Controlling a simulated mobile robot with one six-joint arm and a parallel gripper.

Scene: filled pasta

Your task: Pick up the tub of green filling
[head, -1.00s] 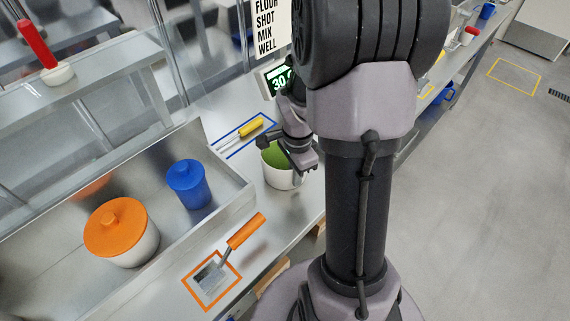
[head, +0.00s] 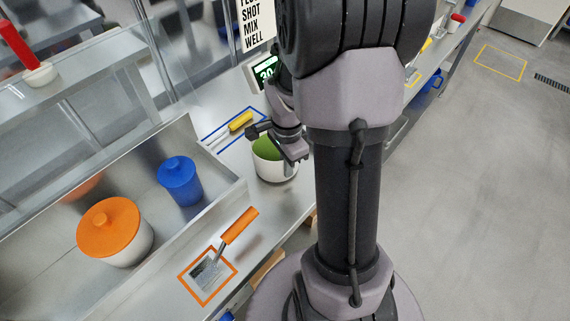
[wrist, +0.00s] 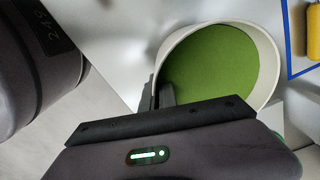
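The tub of green filling (head: 272,170) is a white round tub with green inside, standing on the steel counter. In the wrist view the tub (wrist: 262,38) is open at the top and its green filling (wrist: 210,65) shows. My gripper (head: 294,158) is at the tub's near right rim in the head view. In the wrist view my gripper (wrist: 160,92) has its two dark fingers close together, one on each side of the tub's wall, apparently shut on it. The fingertips are partly hidden by the rim.
A yellow-handled tool (head: 240,121) lies in a blue outline beside the tub. An orange-handled scraper (head: 239,226) lies on an orange-outlined square. A steel tray (head: 225,196) holds a blue-lidded jar (head: 180,180) and an orange-lidded pot (head: 113,230). A lit scale display (head: 265,72) stands behind.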

